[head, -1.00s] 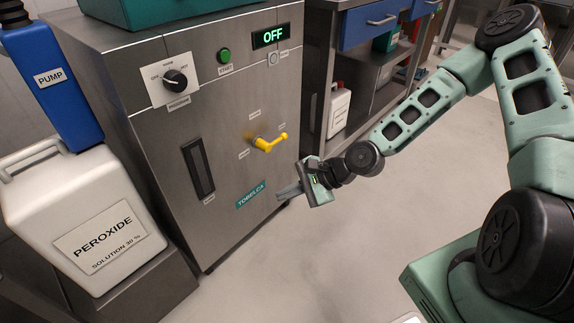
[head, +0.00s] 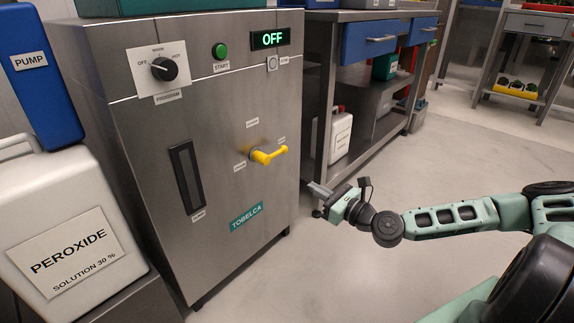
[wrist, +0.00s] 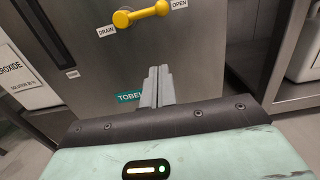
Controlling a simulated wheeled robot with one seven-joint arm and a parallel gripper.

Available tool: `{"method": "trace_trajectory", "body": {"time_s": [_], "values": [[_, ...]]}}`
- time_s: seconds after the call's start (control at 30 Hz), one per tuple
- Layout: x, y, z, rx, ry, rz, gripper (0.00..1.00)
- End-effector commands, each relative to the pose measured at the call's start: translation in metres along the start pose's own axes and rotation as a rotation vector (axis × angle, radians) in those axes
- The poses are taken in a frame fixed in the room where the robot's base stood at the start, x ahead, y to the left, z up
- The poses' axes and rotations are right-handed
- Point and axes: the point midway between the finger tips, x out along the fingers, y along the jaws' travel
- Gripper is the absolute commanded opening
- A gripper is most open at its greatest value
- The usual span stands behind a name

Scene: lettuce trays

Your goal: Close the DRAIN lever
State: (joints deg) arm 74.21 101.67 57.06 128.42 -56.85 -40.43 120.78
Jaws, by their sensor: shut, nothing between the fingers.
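The yellow DRAIN lever (head: 268,156) sits on the front of a steel cabinet (head: 150,225). In the head view its handle points right, slightly up. In the wrist view the lever (wrist: 142,14) is at the top, with its handle pointing right toward the OPEN label (wrist: 180,4); the DRAIN label (wrist: 106,31) is at its left. My gripper (head: 318,188) is below and right of the lever in the head view, apart from it. In the wrist view the fingers of my gripper (wrist: 160,70) are together and empty, below the lever.
A white peroxide canister (head: 60,195) and a blue pump (head: 42,75) stand left of the cabinet. A steel bench with blue drawers (head: 368,47) stands behind at the right, with a white canister (head: 340,135) under it. The floor right of the cabinet is clear.

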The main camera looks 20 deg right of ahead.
Motion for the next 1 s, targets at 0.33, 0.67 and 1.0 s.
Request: {"method": "trace_trajectory", "body": {"time_s": [0.33, 0.67, 1.0], "values": [[0.025, 0.002, -0.003, -0.004, 0.001, 0.006, 0.0], [0.093, 0.002, -0.004, -0.007, 0.001, 0.006, 0.0], [0.108, 0.002, 0.031, -0.004, 0.001, 0.004, 0.0]]}}
